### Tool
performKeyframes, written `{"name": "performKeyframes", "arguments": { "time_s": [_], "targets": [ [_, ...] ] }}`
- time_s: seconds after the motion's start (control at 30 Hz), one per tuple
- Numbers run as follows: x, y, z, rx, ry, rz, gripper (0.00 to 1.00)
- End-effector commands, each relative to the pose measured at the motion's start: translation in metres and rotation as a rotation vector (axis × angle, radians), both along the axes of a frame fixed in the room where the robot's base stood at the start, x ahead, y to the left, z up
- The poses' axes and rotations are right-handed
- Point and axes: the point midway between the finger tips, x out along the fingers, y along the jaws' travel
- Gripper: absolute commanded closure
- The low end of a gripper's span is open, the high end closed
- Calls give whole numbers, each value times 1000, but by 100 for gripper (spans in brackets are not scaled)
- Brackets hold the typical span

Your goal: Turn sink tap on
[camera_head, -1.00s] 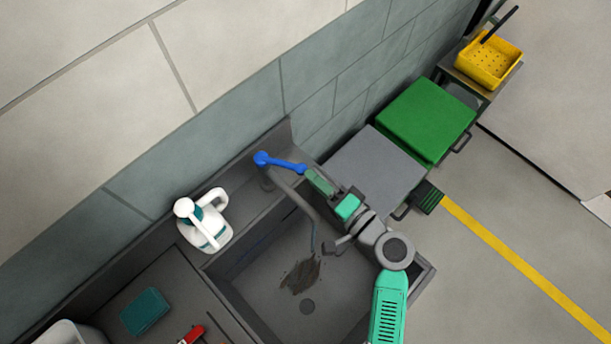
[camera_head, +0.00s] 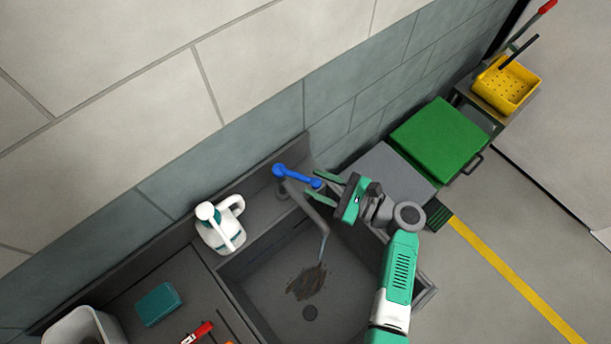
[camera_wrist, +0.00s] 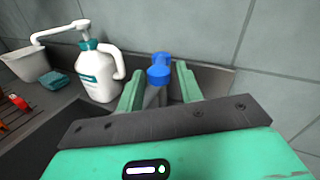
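The sink tap has a grey curved spout (camera_head: 318,217) and a blue lever handle (camera_head: 297,177), set at the back rim of the dark sink (camera_head: 262,290). The lever points right, away from the wall-side pivot. My gripper (camera_head: 315,185) is open at the lever's free end, with its two green fingers apart. In the wrist view the blue handle (camera_wrist: 159,73) shows between the finger tips (camera_wrist: 160,80), with a gap on each side. I cannot tell whether the fingers touch it. A thin bluish line hangs at the spout's end; I cannot tell whether it is water.
A white pump bottle (camera_head: 221,226) stands left of the tap. A teal sponge (camera_head: 159,304) and a red-handled tool (camera_head: 198,333) lie on the left counter. A brown smear (camera_head: 306,282) marks the basin. A green-topped unit (camera_head: 438,138) and yellow basket (camera_head: 506,85) are right.

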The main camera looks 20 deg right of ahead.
Motion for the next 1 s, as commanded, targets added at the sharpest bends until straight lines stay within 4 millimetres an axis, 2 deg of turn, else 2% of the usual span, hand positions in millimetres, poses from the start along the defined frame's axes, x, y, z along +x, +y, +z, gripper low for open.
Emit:
{"name": "performKeyframes", "arguments": {
  "time_s": [0.2, 0.53, 0.7, 0.73, 1.0],
  "targets": [
    [24, 21, 0, -1, 0, 1, 64],
    [29, 24, 0, -1, -1, -1, 64],
    [29, 24, 0, -1, -1, -1, 97],
    [29, 24, 0, -1, -1, -1, 100],
    [29, 33, 2, -1, 0, -7, 100]
  ]
}}
